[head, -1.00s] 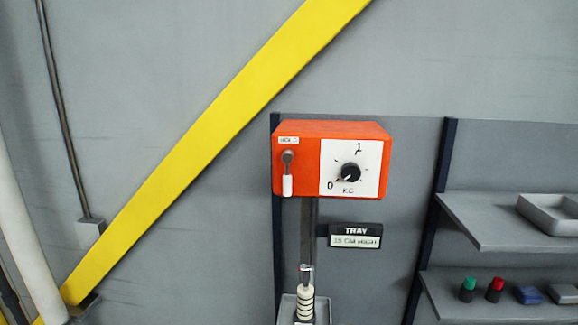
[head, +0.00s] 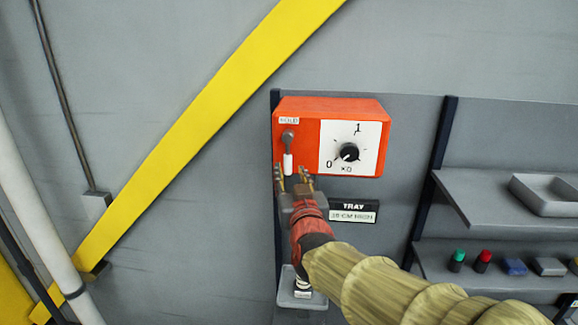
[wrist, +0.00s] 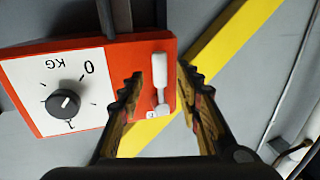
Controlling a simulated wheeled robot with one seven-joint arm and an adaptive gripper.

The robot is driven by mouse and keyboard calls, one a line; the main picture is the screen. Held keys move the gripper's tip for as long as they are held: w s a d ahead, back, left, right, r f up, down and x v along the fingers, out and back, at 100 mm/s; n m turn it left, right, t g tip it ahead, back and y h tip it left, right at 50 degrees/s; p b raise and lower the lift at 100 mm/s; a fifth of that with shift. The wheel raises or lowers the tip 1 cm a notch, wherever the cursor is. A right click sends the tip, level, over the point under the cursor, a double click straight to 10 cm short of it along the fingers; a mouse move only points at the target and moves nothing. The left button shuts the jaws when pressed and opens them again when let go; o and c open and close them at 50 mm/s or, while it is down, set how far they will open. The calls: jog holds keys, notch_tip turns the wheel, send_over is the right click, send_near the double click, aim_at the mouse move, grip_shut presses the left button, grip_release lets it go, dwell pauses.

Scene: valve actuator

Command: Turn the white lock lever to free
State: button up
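The white lock lever (head: 288,163) hangs straight down from its grey pivot on the left of the orange box (head: 290,106). A small label above the pivot seems to read HOLD. My gripper (head: 293,172) is in front of the box, its open fingers around the level of the lever's lower end. In the wrist view the lever (wrist: 160,70) shows between the two spread fingertips of my gripper (wrist: 158,78), with a gap on each side. I see no contact.
A KG dial (head: 348,152) sits on the box's white panel, right of the lever. A TRAY sign (head: 354,211) is below it. Shelves (head: 480,200) with a grey bin and small items stand at the right. A yellow diagonal beam (head: 200,120) crosses the wall at left.

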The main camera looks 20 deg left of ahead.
aim_at(288, 166)
jog(key=shift+p+x, duration=0.4)
jog(key=shift+x, duration=1.4)
jog(key=c, duration=0.8)
grip_shut()
